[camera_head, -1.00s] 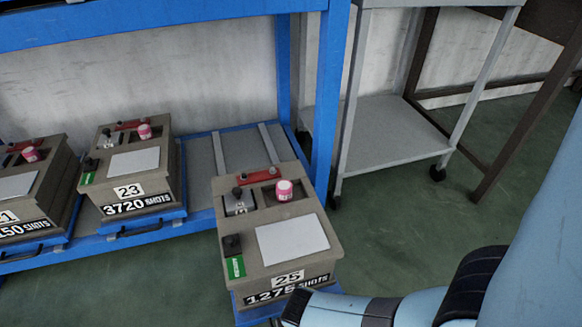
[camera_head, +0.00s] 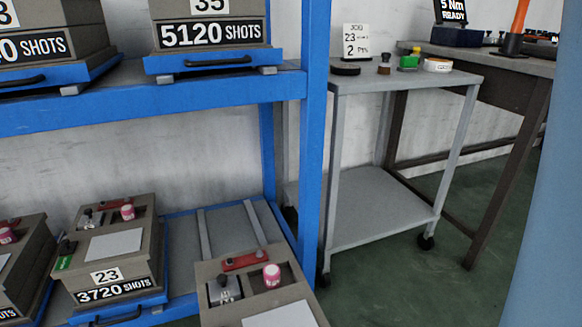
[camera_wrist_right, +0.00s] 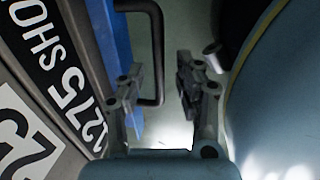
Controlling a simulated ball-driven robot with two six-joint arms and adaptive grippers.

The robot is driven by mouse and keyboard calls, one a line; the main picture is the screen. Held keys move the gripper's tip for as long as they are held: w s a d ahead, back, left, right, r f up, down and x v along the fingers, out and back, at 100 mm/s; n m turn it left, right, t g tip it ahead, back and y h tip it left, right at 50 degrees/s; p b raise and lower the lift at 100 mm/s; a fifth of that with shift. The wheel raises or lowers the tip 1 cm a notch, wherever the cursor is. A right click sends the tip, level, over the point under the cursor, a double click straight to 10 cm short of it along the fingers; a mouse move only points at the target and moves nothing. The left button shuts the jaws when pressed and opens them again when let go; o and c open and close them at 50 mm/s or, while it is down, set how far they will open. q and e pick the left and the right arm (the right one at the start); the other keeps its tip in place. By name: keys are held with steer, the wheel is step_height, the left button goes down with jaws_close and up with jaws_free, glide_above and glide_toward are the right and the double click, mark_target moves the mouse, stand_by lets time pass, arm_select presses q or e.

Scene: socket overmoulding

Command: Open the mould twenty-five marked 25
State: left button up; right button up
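Mould 25 (camera_head: 240,302) is cut off at the bottom of the head view, sticking out in front of the rack. Its red clamp (camera_head: 245,262), a pink round pot (camera_head: 271,275) and a grey block (camera_head: 224,291) show on top. In the right wrist view its 25 plate (camera_wrist_right: 22,138) and 1275 shots plate (camera_wrist_right: 72,82) fill the left side. My right gripper (camera_wrist_right: 158,92) is open, close to the dark tray handle (camera_wrist_right: 159,60); the handle's bar lies between its fingers in the picture. I cannot tell whether they touch. My left gripper is not in view.
Mould 23 (camera_head: 112,245) sits left on the blue rack (camera_head: 312,130), with other moulds beside and above. A grey trolley (camera_head: 385,212) carries a job card (camera_head: 355,42) and small items. A workbench (camera_head: 500,70) stands behind it. Green floor right of mould 25 is clear.

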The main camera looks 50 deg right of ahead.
steer(key=shift+r, duration=0.1)
step_height(320, 180, up, 10)
stand_by(0.5)
stand_by(0.4)
